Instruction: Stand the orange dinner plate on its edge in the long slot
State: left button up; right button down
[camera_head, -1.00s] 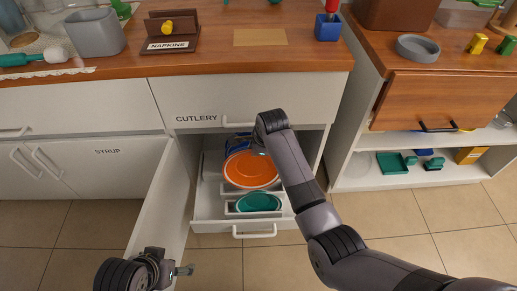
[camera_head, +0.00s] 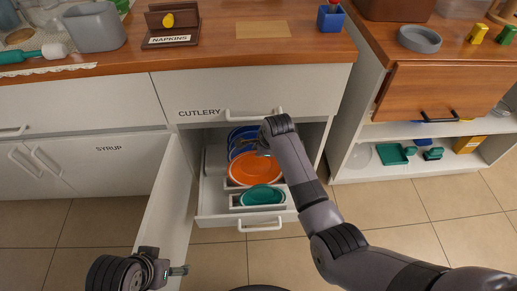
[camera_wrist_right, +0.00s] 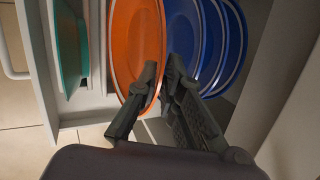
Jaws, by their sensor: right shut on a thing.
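The orange dinner plate (camera_head: 252,170) is in the pulled-out lower drawer, tilted, between several blue plates (camera_head: 236,136) behind and a teal dish (camera_head: 262,195) in front. My right gripper (camera_head: 264,150) reaches in from above, its fingertips mostly hidden by my arm in the head view. In the wrist view, the right gripper (camera_wrist_right: 160,85) is shut on the near rim of the orange plate (camera_wrist_right: 135,45), beside the blue plates (camera_wrist_right: 215,45). The plate's lower edge and the slot under it are hidden. My left gripper (camera_head: 178,270) is low, near the open cabinet door; its jaw opening is unclear.
The drawer (camera_head: 215,207) has pale dividers and a white front handle (camera_head: 260,227). The open cabinet door (camera_head: 165,205) stands to its left. Above are the closed cutlery drawer (camera_head: 300,90) and the wooden counter (camera_head: 225,60). Shelves are at right; the floor in front is clear.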

jog(key=shift+f, duration=0.25)
dwell(0.5)
jog(key=c, duration=1.7)
grip_release()
jog(key=shift+o, duration=0.2)
jog(key=o, duration=0.6)
jog(key=shift+c, duration=0.2)
